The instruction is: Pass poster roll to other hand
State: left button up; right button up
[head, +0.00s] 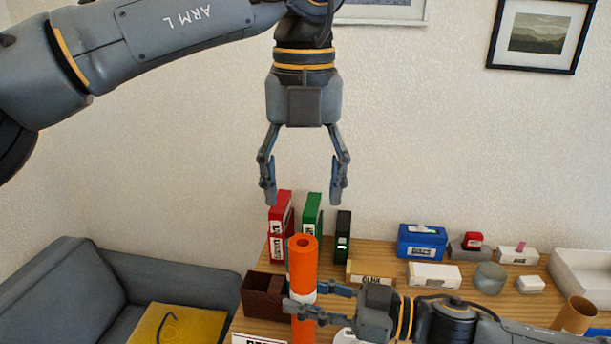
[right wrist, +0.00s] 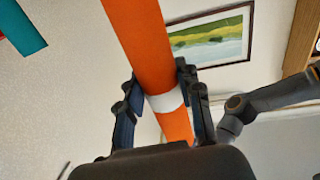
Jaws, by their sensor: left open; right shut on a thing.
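The poster roll (head: 303,262) is an orange tube with a white band, standing upright in the head view. My right gripper (head: 308,300) comes in from the right and is shut on the roll near its white band. In the right wrist view the roll (right wrist: 145,45) passes between the fingers of my right gripper (right wrist: 162,100), which sit on both sides of the white band. My left gripper (head: 304,198) points down above the roll, open and empty, with its fingers apart. The roll's top end lies below the left fingertips in the picture. Its lower end is cut off.
A wooden table (head: 390,258) holds red and green binders (head: 312,213), a dark red box (head: 262,294), a blue box (head: 422,241) and several small boxes. A grey sofa (head: 60,290) stands at left. Framed pictures (head: 540,33) hang on the wall.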

aim_at(303, 242)
pick_arm(q)
notch_tip(303, 242, down, 11)
jog(key=shift+f, duration=0.1)
dwell(0.3)
jog(key=c, duration=1.2)
jog(key=shift+c, duration=0.2)
pick_arm(e)
jog(key=o, duration=1.2)
